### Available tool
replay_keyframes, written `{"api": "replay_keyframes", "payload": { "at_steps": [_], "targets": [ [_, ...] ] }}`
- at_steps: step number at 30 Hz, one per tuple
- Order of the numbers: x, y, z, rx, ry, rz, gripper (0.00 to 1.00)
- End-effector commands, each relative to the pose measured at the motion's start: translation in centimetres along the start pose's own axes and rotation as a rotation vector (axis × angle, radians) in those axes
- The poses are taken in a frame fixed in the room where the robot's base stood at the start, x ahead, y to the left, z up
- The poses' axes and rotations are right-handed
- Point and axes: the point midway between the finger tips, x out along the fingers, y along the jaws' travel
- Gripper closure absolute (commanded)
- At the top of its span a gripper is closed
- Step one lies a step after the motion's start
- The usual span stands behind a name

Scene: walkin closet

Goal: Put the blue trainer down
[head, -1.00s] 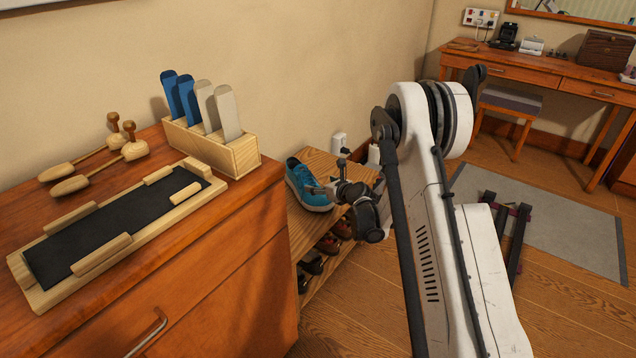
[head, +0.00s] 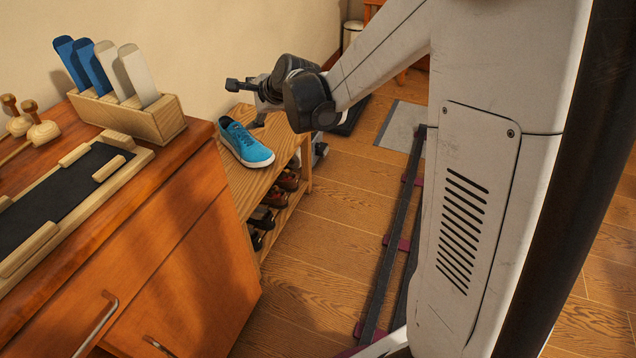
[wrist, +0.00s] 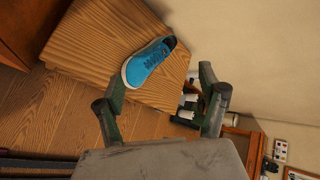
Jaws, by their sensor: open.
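The blue trainer (head: 245,143), with a white sole, rests upright on the top board of a low wooden shoe rack (head: 243,190). Its toe points toward the front right in the head view. My gripper (head: 246,101) is open and empty, above and just behind the trainer. In the wrist view the trainer (wrist: 148,64) lies on the rack's top board (wrist: 95,38), beyond the spread fingers of my gripper (wrist: 162,80) and apart from them. No finger touches it there.
A wooden cabinet (head: 190,250) stands left of the rack, bearing a holder (head: 150,118) with blue and white upright pieces and a black-topped tray (head: 50,195). Several shoes (head: 264,215) sit on the rack's lower shelf. The wall is close behind.

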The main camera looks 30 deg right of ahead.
Motion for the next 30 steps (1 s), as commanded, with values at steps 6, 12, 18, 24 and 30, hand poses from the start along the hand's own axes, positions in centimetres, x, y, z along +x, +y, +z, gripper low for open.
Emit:
{"api": "replay_keyframes", "payload": {
  "at_steps": [6,12,18,24,30],
  "targets": [
    [-6.9,1.8,2.3,-0.307,0.03,0.06,0.27],
    [-12.7,4.3,3.7,-0.59,0.048,0.122,0.27],
    [-18.1,7.8,4.5,-0.872,0.057,0.19,0.27],
    [-23.0,11.9,4.8,-1.151,0.055,0.265,0.27],
    [-27.0,16.4,4.4,-1.419,0.041,0.344,0.27]
  ]
}}
